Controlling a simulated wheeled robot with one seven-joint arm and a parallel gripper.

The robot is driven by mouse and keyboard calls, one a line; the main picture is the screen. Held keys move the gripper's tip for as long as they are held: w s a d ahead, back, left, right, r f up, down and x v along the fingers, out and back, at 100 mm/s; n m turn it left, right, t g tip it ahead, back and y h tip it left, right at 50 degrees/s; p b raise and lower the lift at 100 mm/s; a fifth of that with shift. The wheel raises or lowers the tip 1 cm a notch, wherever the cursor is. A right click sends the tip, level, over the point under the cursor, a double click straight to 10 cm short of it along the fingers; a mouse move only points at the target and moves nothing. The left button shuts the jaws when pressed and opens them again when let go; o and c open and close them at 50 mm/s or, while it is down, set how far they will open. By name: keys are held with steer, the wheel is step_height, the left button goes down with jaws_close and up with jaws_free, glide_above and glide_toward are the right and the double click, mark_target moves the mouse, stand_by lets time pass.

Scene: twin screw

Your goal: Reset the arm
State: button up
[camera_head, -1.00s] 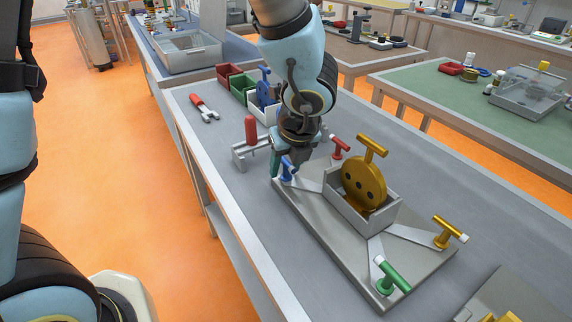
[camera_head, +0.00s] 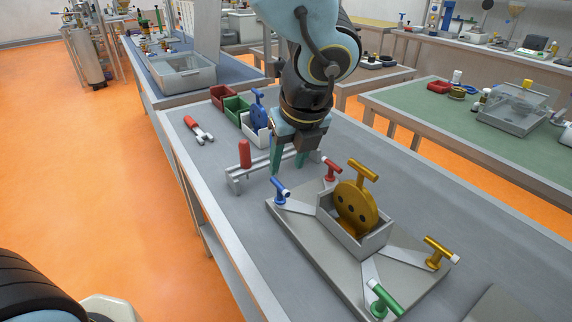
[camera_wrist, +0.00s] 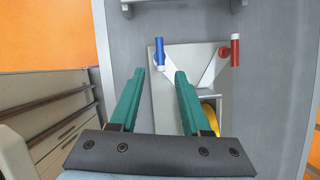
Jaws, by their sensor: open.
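My gripper (camera_head: 295,162) is open and empty, with green fingers pointing down. It is in the air above the far end of the grey base plate (camera_head: 302,243), near the grey rack. In the wrist view my gripper (camera_wrist: 157,75) shows its two fingers apart with nothing between them. A blue T-handle (camera_head: 281,191) stands at the plate's left corner and also shows in the wrist view (camera_wrist: 160,52). A red T-handle (camera_head: 332,168) stands at the far corner and also shows in the wrist view (camera_wrist: 235,50). A yellow disc with a T-handle (camera_head: 356,208) sits upright in the plate's central box.
A yellow T-handle (camera_head: 440,253) and a green one (camera_head: 382,300) stand at the near corners. A grey rack (camera_head: 234,183) holds a red-handled tool (camera_head: 244,153). Red, green and white bins line the back, with a blue part (camera_head: 258,110) in the white one. A red-handled wrench (camera_head: 200,130) lies at left.

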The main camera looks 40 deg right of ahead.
stand_by(0.4)
steer(key=w+a+f+n+g+y, duration=0.2)
steer(key=w+a+n, duration=1.1)
steer(key=a+n, duration=0.35)
steer(key=w+a+f+n, duration=0.1)
steer(key=w+a+n, duration=0.1)
steer(key=a+n, duration=0.6)
steer(key=w+a+n+h, duration=0.1)
steer(key=w+a+n, duration=0.1)
steer(key=a+n, duration=0.7)
steer(key=n, duration=0.4)
steer(key=shift+a+f+g, duration=0.2)
steer(key=shift+f+g, duration=0.1)
steer(key=shift+f, duration=0.05)
